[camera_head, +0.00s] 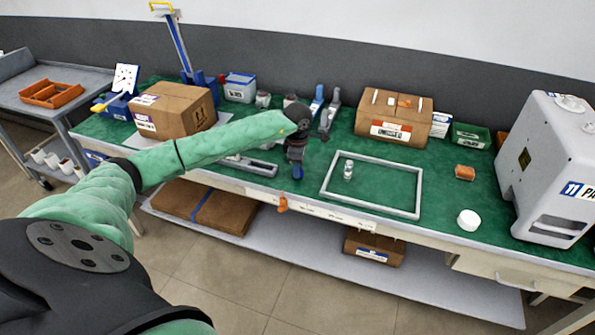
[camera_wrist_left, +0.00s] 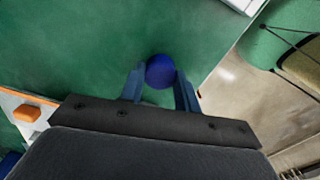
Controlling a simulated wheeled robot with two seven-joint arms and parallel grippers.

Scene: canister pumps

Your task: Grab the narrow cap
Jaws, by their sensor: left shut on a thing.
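My left gripper (camera_head: 297,173) points down over the front part of the green table mat, left of the grey frame. In the left wrist view its two fingers (camera_wrist_left: 160,88) are shut on a small round blue cap (camera_wrist_left: 160,70), which sits between the fingertips above the green mat. In the head view a small blue patch shows at the fingertips, too small to make out well. A wide white cap (camera_head: 469,219) lies at the right front of the table. My right gripper is not in view.
A grey rectangular frame (camera_head: 372,208) lies on the mat with a small clear-and-white canister (camera_head: 348,170) inside it. Cardboard boxes (camera_head: 172,109) (camera_head: 394,117) stand behind. A white machine (camera_head: 545,165) stands at the right. The frame's interior is mostly clear.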

